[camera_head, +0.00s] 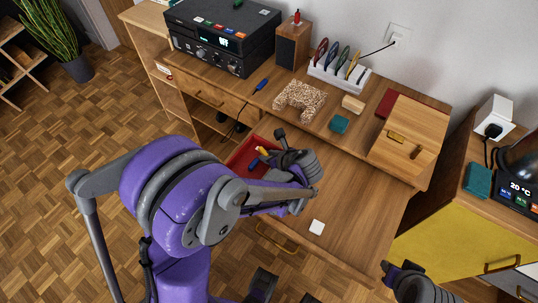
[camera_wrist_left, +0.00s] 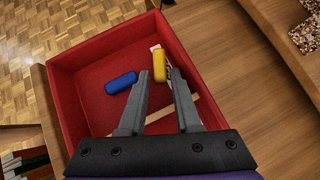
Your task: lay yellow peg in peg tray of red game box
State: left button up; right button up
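The red game box (camera_wrist_left: 88,98) fills much of the left wrist view. It also shows in the head view (camera_head: 240,158), partly behind my left arm. A rounded yellow peg (camera_wrist_left: 160,64) is by the fingertips, over the inside of the box. I cannot tell whether it touches the box floor. A blue peg (camera_wrist_left: 121,83) lies in the box to its left. My left gripper (camera_wrist_left: 160,76) points into the box with its fingers apart, one on either side of the yellow peg's near end. My right gripper (camera_head: 385,268) is at the lower right, away from the box.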

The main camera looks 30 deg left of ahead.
pick_arm(q)
jog(key=shift+r, duration=0.1)
jog(key=shift+d+r, duration=0.1)
jog(key=shift+r, duration=0.15)
jog(key=p+v, duration=0.2)
jog(key=v, duration=0.9)
jog(key=s+n+t+h, duration=0.1)
jog(key=s+n+h, duration=0.7)
jog(key=n, duration=1.5)
jog(key=s, duration=0.5)
jog(key=shift+a, duration=0.2)
jog(key=shift+s, duration=0.15)
